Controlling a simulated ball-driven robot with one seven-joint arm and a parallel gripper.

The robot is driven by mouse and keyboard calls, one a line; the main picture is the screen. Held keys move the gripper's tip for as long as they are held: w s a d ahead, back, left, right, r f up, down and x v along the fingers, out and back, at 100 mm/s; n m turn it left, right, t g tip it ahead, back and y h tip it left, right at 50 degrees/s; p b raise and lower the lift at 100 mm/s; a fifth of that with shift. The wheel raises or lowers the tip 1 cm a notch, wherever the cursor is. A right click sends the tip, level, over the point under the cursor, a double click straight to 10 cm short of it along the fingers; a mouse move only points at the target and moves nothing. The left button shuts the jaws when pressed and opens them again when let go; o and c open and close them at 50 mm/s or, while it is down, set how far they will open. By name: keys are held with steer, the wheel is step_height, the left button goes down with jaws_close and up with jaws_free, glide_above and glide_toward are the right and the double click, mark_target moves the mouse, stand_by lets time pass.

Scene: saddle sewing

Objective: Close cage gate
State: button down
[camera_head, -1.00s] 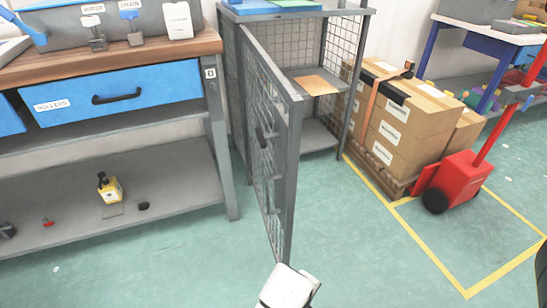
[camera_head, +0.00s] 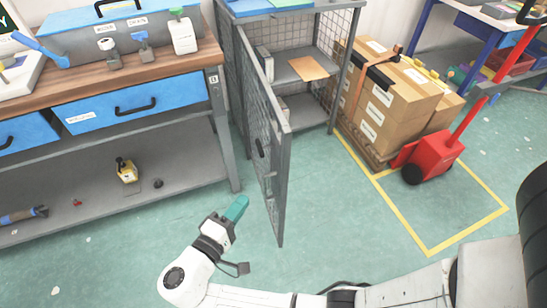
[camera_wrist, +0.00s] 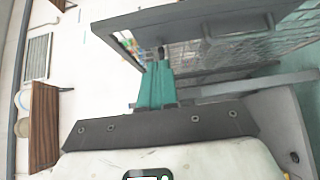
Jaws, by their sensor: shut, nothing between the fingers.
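The cage (camera_head: 338,75) is a grey mesh frame between the workbench and the stacked boxes. Its gate (camera_head: 268,140) stands wide open, swung out toward me, with a dark handle (camera_head: 260,147) on its left face. My gripper (camera_head: 236,208) has teal fingers that are shut and empty. It is just left of the gate's lower free end, seemingly apart from it. In the wrist view, my shut fingers (camera_wrist: 155,85) point at a grey frame bar and mesh (camera_wrist: 235,50); whether they touch is unclear.
A workbench (camera_head: 120,56) with blue drawers and a lower shelf stands at the left. Boxes (camera_head: 395,105) sit on a pallet right of the cage, beside a red pallet jack (camera_head: 432,158) within yellow floor lines. The green floor (camera_head: 335,220) right of the gate is clear.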

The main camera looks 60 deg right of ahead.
steer(key=p, duration=0.1)
glide_toward(281, 161)
steer(key=w+d, duration=0.2)
steer(key=w, duration=0.1)
steer(key=s+d, duration=0.1)
steer(key=s+d+p, duration=0.1)
steer(key=d, duration=0.1)
steer(key=shift+r, duration=0.15)
steer(key=shift+s+d, duration=0.3)
steer(key=shift+d, duration=0.05)
